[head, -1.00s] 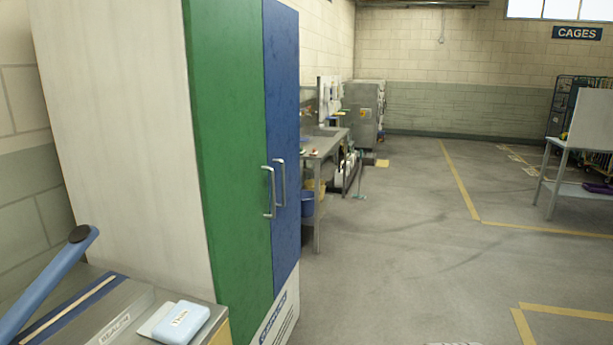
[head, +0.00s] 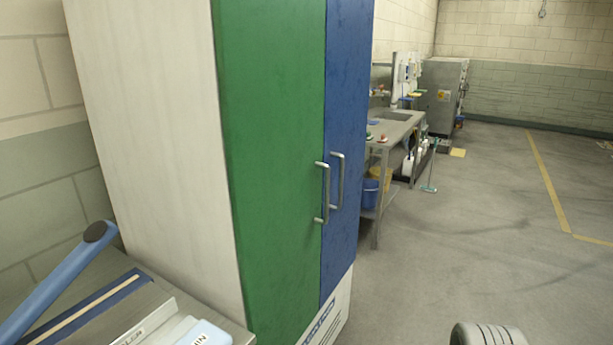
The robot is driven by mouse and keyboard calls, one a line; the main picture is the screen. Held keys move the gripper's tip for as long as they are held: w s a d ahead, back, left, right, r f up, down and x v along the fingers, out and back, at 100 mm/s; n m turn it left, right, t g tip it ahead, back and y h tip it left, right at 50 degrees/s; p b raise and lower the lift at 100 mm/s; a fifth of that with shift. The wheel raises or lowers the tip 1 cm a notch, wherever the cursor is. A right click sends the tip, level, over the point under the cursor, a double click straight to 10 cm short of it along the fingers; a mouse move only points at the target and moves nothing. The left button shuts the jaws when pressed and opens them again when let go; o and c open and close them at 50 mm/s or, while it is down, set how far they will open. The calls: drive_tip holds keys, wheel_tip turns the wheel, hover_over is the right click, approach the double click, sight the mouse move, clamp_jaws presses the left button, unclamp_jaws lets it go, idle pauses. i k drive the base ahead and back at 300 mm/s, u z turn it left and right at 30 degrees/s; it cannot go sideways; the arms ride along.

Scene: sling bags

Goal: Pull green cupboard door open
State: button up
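The cupboard is tall, with a white side panel, a green door (head: 275,170) on the left and a blue door (head: 345,110) on the right. Both doors are shut. The green door has a vertical metal bar handle (head: 325,192) near its right edge. The blue door's handle (head: 338,182) stands close beside it. A grey rounded part of my own body shows at the bottom edge, right of the cupboard. My gripper's fingers are not visible, and nothing touches the handles.
A metal bench with a blue-handled tool (head: 60,285) and a pale blue block (head: 205,333) stands at the lower left, against the cupboard's side. A sink table (head: 398,125) and a blue bucket (head: 369,192) stand beyond the cupboard. Floor on the right is clear.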

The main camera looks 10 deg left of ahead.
sight(271, 54)
drive_tip(key=u, duration=0.8)
drive_tip(key=i, duration=0.9)
drive_tip(key=u, duration=1)
